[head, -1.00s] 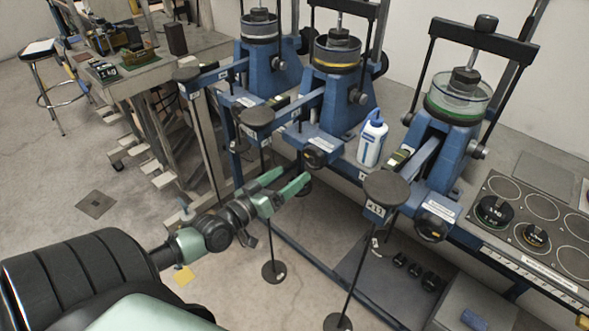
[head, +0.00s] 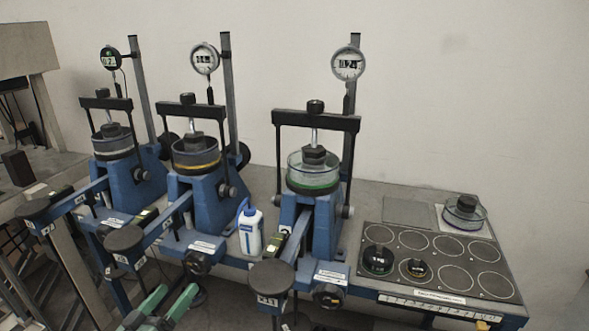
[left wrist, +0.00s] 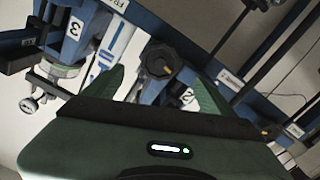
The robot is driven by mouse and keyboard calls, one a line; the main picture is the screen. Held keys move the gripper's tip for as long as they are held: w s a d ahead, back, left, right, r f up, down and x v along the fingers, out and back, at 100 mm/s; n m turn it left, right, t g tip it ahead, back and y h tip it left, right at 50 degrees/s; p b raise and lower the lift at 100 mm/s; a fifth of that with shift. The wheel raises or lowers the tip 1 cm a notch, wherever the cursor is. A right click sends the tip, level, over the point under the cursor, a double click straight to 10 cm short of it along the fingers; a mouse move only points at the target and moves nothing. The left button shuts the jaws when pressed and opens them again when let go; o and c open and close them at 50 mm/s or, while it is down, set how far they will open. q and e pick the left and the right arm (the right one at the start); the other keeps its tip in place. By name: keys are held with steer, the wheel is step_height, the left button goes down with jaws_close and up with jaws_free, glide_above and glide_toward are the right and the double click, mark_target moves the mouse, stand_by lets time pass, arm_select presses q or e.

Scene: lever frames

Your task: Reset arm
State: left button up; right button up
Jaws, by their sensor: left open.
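Three blue lever frames stand in a row on the bench: left (head: 128,190), middle (head: 208,200) and right (head: 318,225). Each has a sample dish, a black yoke and a lever arm ending in a round black hanger top; the right one (head: 271,276) is nearest. My left gripper (head: 176,291) is open and empty, at the bottom edge in front of the middle frame. In the left wrist view its green fingers (left wrist: 158,88) stand apart, with a black knob (left wrist: 158,60) beyond the gap. No contact shows. My right gripper is not in view.
A white bottle with a blue top (head: 250,229) stands between the middle and right frames. A dark weight tray (head: 440,272) with circled places, two holding black weights, lies at right. Dial gauges (head: 348,64) rise on posts behind. A grey table (head: 50,165) is at left.

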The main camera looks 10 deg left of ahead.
arm_select(q)
steer(key=s+d+f+m+g+h, duration=0.25)
steer(key=s+d+f+g, duration=0.2)
steer(key=d, duration=0.35)
steer(key=s+d+f+m+g+h, duration=0.1)
steer(key=s+d+f+m+g, duration=0.3)
steer(key=d, duration=0.5)
steer(key=s+d+f+g+y, duration=0.1)
steer(key=s+g+y, duration=0.15)
steer(key=s, duration=0.45)
steer(key=s+f+g+y, duration=0.2)
steer(key=s+g, duration=0.1)
steer(key=s, duration=0.4)
step_height(320, 180, down, 24)
steer(key=s+g, duration=0.1)
steer(key=g, duration=0.1)
steer(key=s+a+f+g, duration=0.1)
steer(key=s+a+f, duration=0.2)
steer(key=s+f, duration=1.5)
steer(key=shift+y, duration=0.3)
